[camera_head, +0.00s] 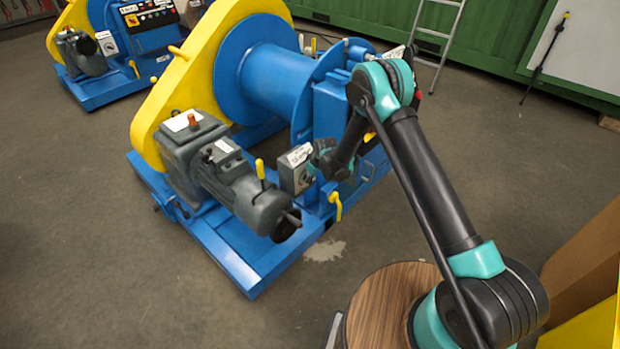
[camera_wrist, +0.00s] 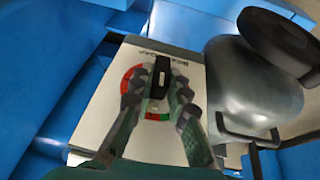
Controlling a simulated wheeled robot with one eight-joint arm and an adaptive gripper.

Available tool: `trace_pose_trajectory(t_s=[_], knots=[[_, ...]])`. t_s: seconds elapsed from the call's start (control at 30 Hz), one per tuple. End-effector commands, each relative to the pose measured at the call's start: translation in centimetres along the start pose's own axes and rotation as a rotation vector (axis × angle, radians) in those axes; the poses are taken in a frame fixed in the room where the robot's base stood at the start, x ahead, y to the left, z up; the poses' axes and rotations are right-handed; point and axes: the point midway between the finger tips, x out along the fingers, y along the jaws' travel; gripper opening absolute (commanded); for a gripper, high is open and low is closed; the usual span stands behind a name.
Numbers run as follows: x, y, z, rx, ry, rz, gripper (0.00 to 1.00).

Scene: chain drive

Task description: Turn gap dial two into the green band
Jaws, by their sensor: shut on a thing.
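A pale dial plate (camera_wrist: 112,108) with dark lettering along its top fills the middle of the wrist view. A black knob (camera_wrist: 160,72) stands on it, with a red band (camera_wrist: 127,78) to its left and a short green band (camera_wrist: 153,117) flanked by red below it. My gripper (camera_wrist: 158,88) is shut on the knob, one finger on each side. The knob's pointer cannot be made out, and my fingers hide part of the scale. In the head view, my gripper (camera_head: 317,160) is at a small grey box (camera_head: 296,172) on the blue machine; the dial face is too small to read there.
A rounded grey motor (camera_wrist: 260,90) with a dark disc stands close to the right of the plate. In the head view, the motor (camera_head: 240,190), a yellow lever (camera_head: 336,205) and the blue frame (camera_head: 235,265) surround the box. Open floor lies in front.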

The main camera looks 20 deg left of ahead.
Motion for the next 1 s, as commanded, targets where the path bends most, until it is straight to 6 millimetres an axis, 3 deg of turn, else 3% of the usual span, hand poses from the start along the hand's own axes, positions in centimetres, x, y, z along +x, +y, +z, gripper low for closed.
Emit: trace_pose_trajectory(t_s=[0.6,1.0], knots=[[0.25,-0.97,0.01,-0.206,0.002,0.492,0.0],[0.34,-1.03,0.11,-0.263,0.0,0.633,0.0]])
